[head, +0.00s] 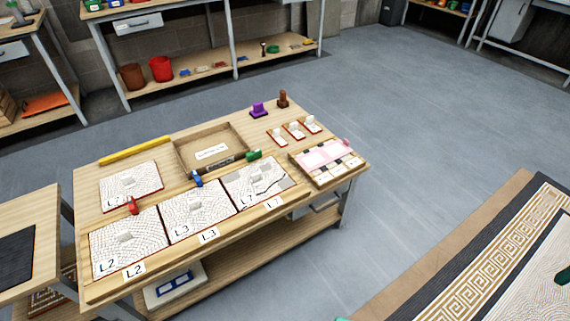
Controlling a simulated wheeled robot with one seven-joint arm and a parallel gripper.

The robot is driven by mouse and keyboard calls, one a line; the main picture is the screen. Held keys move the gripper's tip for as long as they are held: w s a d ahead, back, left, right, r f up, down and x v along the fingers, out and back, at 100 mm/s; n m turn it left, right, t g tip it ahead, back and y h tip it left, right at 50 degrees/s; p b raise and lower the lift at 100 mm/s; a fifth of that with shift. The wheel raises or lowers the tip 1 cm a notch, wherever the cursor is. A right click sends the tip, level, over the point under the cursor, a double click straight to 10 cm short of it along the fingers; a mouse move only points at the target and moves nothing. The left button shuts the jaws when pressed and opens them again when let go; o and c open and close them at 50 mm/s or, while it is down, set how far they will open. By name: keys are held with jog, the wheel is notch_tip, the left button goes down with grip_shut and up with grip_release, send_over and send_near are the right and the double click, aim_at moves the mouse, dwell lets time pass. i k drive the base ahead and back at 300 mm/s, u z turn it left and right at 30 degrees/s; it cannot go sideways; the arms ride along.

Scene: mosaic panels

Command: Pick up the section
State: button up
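Several white mosaic sections lie flat on the wooden workbench (88,182). In the front row are a section marked L2 (105,252), a section marked L3 (185,222) and a section at the right (243,189) with grey patches and a dark, irregular line. A separate section (118,178) lies behind the L2 one, its mark hard to read. Each has a small grey block or patch on it. Which section the task means, I cannot tell. My gripper is not in view.
A shallow wooden tray (181,157), a yellow bar (135,150), red (133,205), blue (197,178) and green (254,155) small tools, and a pink-topped board (322,155) share the bench. Open grey floor (440,120) lies right; a patterned mosaic (480,255) is at lower right.

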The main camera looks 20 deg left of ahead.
aim_at(251, 185)
jog(key=u, duration=0.15)
jog(key=i, duration=1)
jog(key=u, duration=0.7)
jog(key=i, duration=0.4)
jog(key=u, duration=0.2)
